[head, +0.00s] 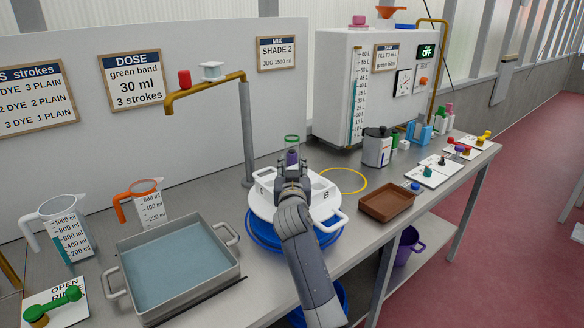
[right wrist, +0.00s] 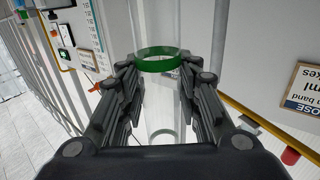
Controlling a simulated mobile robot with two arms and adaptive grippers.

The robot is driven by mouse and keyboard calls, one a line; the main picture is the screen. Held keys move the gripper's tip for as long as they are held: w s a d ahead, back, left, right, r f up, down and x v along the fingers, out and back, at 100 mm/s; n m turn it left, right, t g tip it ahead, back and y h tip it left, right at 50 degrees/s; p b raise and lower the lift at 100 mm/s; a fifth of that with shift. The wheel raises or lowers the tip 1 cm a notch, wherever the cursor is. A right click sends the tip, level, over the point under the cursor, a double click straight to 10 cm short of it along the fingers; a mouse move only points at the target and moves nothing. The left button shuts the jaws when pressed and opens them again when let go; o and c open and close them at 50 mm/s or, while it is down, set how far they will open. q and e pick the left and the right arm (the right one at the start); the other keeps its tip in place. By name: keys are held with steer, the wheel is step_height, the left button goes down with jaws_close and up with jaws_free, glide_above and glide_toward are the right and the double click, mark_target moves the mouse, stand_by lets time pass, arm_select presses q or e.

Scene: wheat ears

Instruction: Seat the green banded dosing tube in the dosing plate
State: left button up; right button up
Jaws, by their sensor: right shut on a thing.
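The dosing tube is clear with a green band (head: 292,138) near its top. My right gripper (head: 292,170) is shut on it, above the white plate with handles (head: 327,211) that bears a "B" mark. In the right wrist view, the tube (right wrist: 160,110) stands between the two fingers of the gripper (right wrist: 158,80), with the green band at their tips. A purple part shows just below the band in the head view; I cannot tell whether it belongs to the tube. My gripper and arm hide the tube's lower end and the plate's middle. My left gripper is not in view.
The white plate sits over a blue basin (head: 262,239). A brass spout on a post (head: 247,135) stands behind left. A grey water tray (head: 180,258) and jugs (head: 150,205) are left. A brown tray (head: 386,201) and a yellow ring (head: 343,181) are right.

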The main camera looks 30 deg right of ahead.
steer(key=shift+f, duration=0.2)
steer(key=o, duration=1.3)
